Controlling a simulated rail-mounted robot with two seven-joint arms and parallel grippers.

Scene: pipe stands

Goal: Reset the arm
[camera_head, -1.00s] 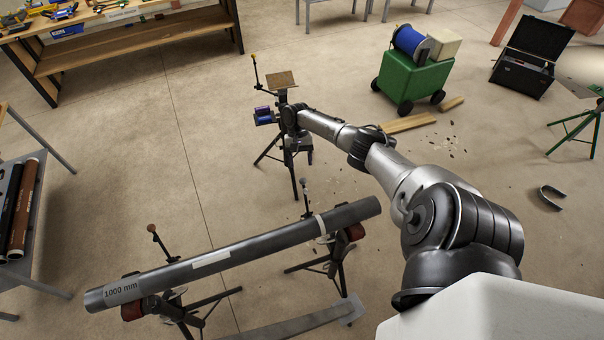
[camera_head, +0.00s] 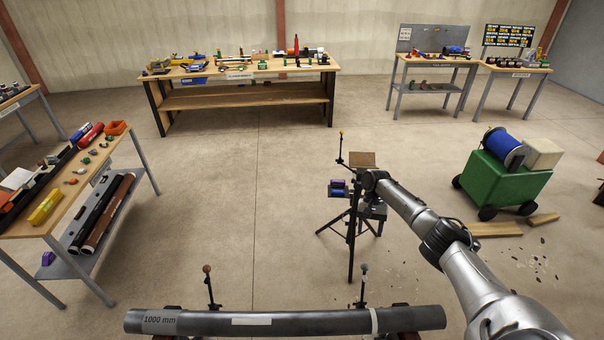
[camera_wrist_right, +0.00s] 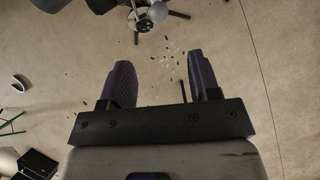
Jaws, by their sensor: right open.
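My right arm reaches in from the lower right in the head view. Its gripper (camera_head: 340,190) is at the arm's far end, in front of a tripod stand (camera_head: 351,236). In the right wrist view the two purple-grey fingers (camera_wrist_right: 162,85) are spread apart with only floor between them, so it is open and empty. A long grey pipe (camera_head: 285,321) marked 1000 mm lies across stands at the bottom of the head view, apart from the gripper. My left gripper is not in view.
A green wheeled cart (camera_head: 502,180) with a blue spool stands at right, with wood planks (camera_head: 495,229) before it. A workbench (camera_head: 82,185) stands at left and a long bench (camera_head: 240,97) at the back. The floor between them is clear.

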